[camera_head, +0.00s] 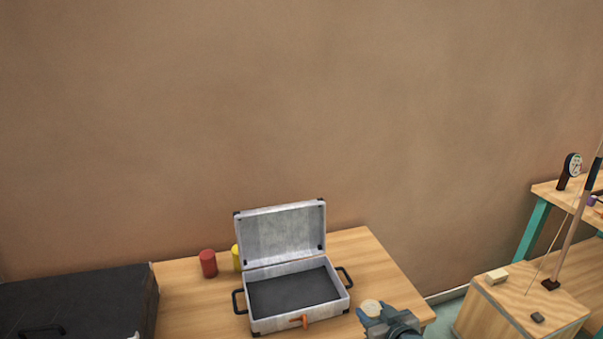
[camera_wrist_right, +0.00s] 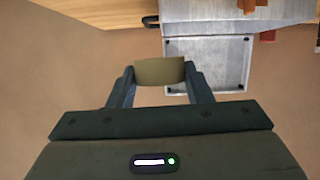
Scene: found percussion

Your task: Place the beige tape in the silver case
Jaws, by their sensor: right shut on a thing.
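The beige tape (camera_head: 371,307) is held by my right gripper (camera_head: 376,316), just right of the silver case's front right corner in the head view. In the right wrist view the tape (camera_wrist_right: 160,72) sits between the two fingers of my right gripper (camera_wrist_right: 160,82), which are shut on it. The silver case (camera_head: 299,323) stands open on the wooden table, its lid raised at the back and its dark-lined inside bare. The case also shows in the right wrist view (camera_wrist_right: 205,50), beyond the tape. My left gripper is in neither view.
A red cylinder (camera_head: 208,263) and a yellow one (camera_head: 236,257) stand left of the case on the table (camera_head: 180,300). A black case (camera_head: 75,305) is at the far left. A wooden box (camera_head: 520,305) with small items and an upright stick is at the right.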

